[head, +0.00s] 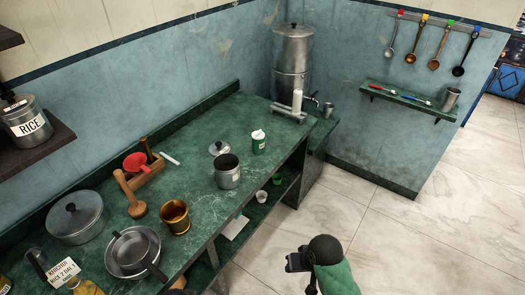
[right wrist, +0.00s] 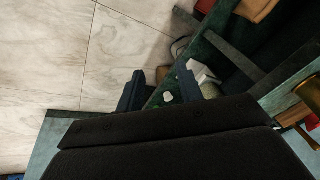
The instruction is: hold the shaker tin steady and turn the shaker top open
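The shaker tin (head: 259,147) is small and green and stands upright on the green counter near its front edge. Its white shaker top (head: 257,134) is on it; whether the holes are open is too small to tell. My right gripper (head: 292,262) is over the floor in front of the counter, well apart from the tin. In the right wrist view its two dark fingers (right wrist: 160,86) are spread with nothing held between them.
A brass mortar (head: 175,216), a wooden rack (head: 143,177) and pans (head: 132,250) fill the near counter. Small cups (head: 261,196) sit on the lower shelf.

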